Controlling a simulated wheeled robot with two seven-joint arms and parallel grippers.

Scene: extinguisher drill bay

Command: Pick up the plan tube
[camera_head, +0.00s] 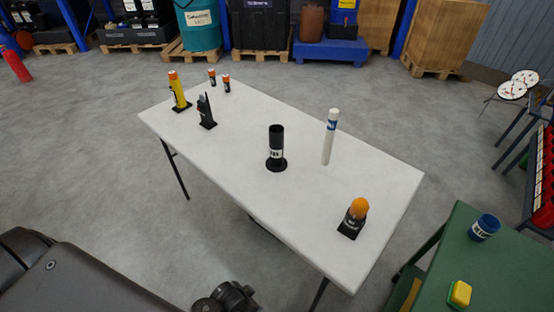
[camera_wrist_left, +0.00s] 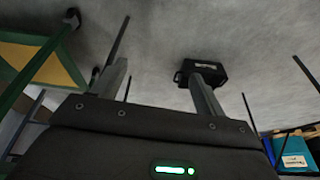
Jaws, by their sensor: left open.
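The plan tube (camera_head: 327,150), a slim white cylinder with a blue band near its top, stands upright on the white table (camera_head: 236,153), right of the middle in the head view. A black cylinder (camera_head: 276,140) on a round black base stands to its left. My left gripper (camera_wrist_left: 162,72) shows in the left wrist view with its two fingers spread apart and nothing between them. The tube does not show in that view. In the head view I cannot make out the left fingers. My right gripper is not in view.
An orange-topped black beacon (camera_head: 354,217) stands near the table's right end. A yellow torch (camera_head: 178,92), a black radio (camera_head: 206,111) and two small orange-topped cylinders are at the left end. A green table (camera_head: 442,262) is at lower right. A black case (camera_wrist_left: 213,73) lies on the floor.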

